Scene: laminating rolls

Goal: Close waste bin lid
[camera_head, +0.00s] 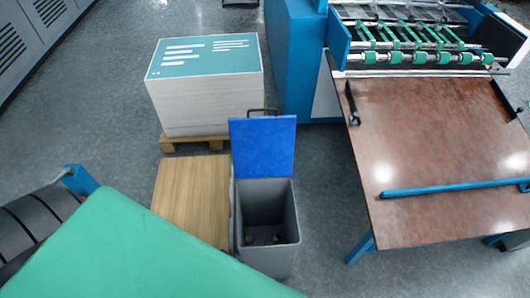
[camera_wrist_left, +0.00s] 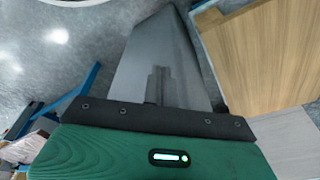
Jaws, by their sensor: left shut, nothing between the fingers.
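The waste bin (camera_head: 268,262) is a grey, open-topped box in the middle of the head view, with a few small dark things at its bottom. Its blue lid (camera_head: 263,147) stands up, open, at the bin's far edge. My left gripper (camera_wrist_left: 158,78) shows in the left wrist view as a short dark pair of fingers, shut and empty. Behind the fingers is a grey surface, seemingly the bin's outer wall (camera_wrist_left: 190,62); the gap to it is hard to judge. The left fingers do not show in the head view. My right gripper is in neither view.
A wooden box (camera_head: 192,195) stands close along the bin's left side. A paper stack (camera_head: 205,103) on a pallet (camera_head: 190,143) is behind it. The laminating machine's brown table (camera_head: 435,140) is to the right. Grey floor (camera_head: 325,215) lies clear between bin and table.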

